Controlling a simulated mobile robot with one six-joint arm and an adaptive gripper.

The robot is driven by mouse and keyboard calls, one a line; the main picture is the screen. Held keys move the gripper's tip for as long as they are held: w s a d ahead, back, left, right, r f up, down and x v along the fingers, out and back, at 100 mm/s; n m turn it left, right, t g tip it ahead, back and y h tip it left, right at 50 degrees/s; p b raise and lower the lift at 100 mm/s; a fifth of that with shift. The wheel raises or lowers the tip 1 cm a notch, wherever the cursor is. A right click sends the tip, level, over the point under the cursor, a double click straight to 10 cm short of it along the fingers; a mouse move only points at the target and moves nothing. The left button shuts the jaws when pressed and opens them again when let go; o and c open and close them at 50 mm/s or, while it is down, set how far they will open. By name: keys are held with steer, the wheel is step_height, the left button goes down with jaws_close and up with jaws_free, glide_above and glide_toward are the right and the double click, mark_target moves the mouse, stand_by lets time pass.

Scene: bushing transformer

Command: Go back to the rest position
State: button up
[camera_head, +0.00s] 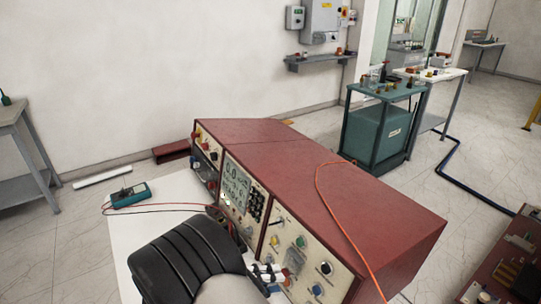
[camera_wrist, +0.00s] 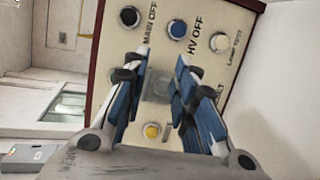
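A red test unit (camera_head: 290,165) with a cream front panel (camera_head: 300,262) stands on a white table. My gripper (camera_head: 268,276) is in front of that panel, partly hidden by my own black wrist link. In the wrist view my gripper (camera_wrist: 157,72) points at the panel, with its two blue fingers apart and nothing seen held between them. A black button (camera_wrist: 129,16) marked MAIN OFF, a blue button (camera_wrist: 177,29) marked HV OFF and a white button (camera_wrist: 220,42) lie beyond the fingertips. A yellow button (camera_wrist: 152,131) shows between the fingers. Whether the fingertips touch the panel cannot be told.
A teal multimeter (camera_head: 131,194) with leads lies on the white table (camera_head: 125,232), left of the unit. An orange cable (camera_head: 338,222) crosses the unit's top. A teal cart (camera_head: 376,127) stands behind, and a grey table (camera_head: 14,130) at the left. Open floor lies between.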

steer(key=s+d+r+m+g+y, duration=0.3)
steer(key=s+d+r+g+y, duration=0.3)
steer(key=d+r, duration=0.55)
steer(key=s+d+r+t+y, duration=0.1)
steer(key=s+r+t+y, duration=0.2)
steer(key=s, duration=0.3)
steer(key=s+d+r+m+t+y, duration=0.1)
steer(key=s+d+r+t+y, duration=0.1)
steer(key=s+y, duration=0.3)
steer(key=shift+s+d+r+t, duration=0.2)
steer(key=shift+s+r+t, duration=0.4)
steer(key=shift+s, duration=0.65)
steer(key=shift+o, duration=0.9)
steer(key=shift+f, duration=0.15)
steer(key=shift+s+a, duration=0.1)
steer(key=shift+s, duration=0.05)
